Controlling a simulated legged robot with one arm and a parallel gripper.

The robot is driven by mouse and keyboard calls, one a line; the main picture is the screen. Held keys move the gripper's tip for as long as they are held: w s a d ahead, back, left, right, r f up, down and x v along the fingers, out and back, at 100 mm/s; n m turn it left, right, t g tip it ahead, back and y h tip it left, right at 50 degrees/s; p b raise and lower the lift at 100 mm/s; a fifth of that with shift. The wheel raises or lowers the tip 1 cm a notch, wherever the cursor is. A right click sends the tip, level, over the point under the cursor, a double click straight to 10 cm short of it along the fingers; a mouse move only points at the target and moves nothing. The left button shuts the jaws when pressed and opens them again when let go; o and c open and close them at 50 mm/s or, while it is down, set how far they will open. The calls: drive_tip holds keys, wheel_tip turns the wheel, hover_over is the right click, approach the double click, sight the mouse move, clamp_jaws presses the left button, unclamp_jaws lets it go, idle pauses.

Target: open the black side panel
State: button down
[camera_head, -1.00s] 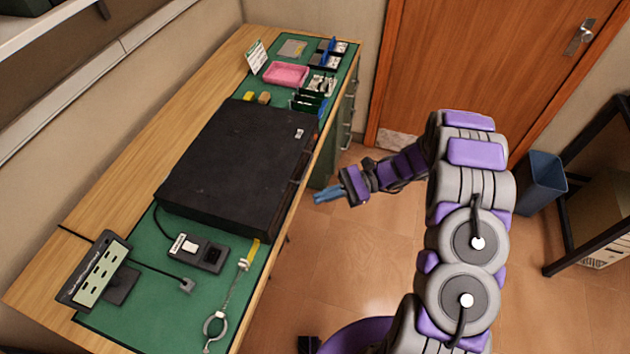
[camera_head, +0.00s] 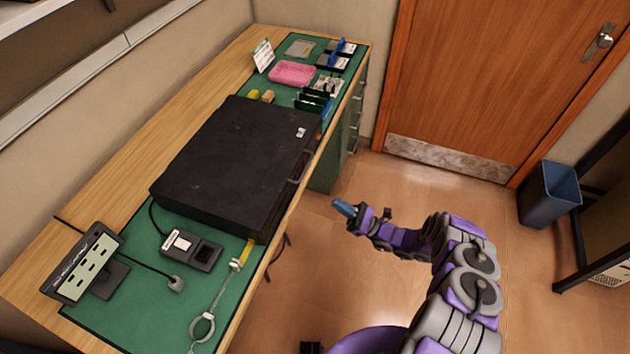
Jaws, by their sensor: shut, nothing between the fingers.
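The black side panel (camera_head: 230,160) is the broad flat top of a dark computer case lying on its side on the green mat. The panel lies flat on the case, with a small pale label near its far right corner. The case's front edge with a handle-like bar (camera_head: 299,166) faces the bench edge. My gripper (camera_head: 343,207), with blue fingers, is shut and empty. It is off the bench's right side over the floor, apart from the case, and points left toward it.
A black device (camera_head: 191,250), a port stand (camera_head: 90,268) and a wrist strap (camera_head: 203,325) lie in front. A blue bin (camera_head: 549,194) stands right. Floor between bench and door is clear.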

drive_tip(key=d+r+p+x, duration=0.1)
drive_tip(key=r+x, duration=0.1)
drive_tip(key=x, duration=1)
drive_tip(key=shift+r, duration=0.35)
drive_tip(key=shift+s, duration=0.15)
drive_tip(key=shift+r+p, duration=0.15)
drive_tip(key=shift+p, duration=0.2)
drive_tip(key=w+a+r+g+h+p, duration=0.1)
drive_tip(key=a+r+h+p, duration=0.3)
drive_tip(key=r+p, duration=0.75)
drive_tip(key=w+a+r+g+h+p, duration=0.1)
drive_tip(key=a+r+g+h+p, duration=0.35)
drive_tip(key=r, duration=1.15)
drive_tip(key=w+a+r+t+h+p, duration=0.1)
drive_tip(key=w+a+r+p, duration=0.3)
drive_tip(key=a+r+p, duration=0.3)
drive_tip(key=w+a+r+t+h+p, duration=0.1)
drive_tip(key=w+a+r+p, duration=0.2)
drive_tip(key=a+r+p, duration=0.4)
drive_tip(key=a+p, duration=0.1)
drive_tip(key=a, duration=0.3)
drive_tip(key=shift+w+r+h+p, duration=0.25)
drive_tip(key=shift+w+h+p, duration=0.1)
drive_tip(key=shift+p, duration=0.05)
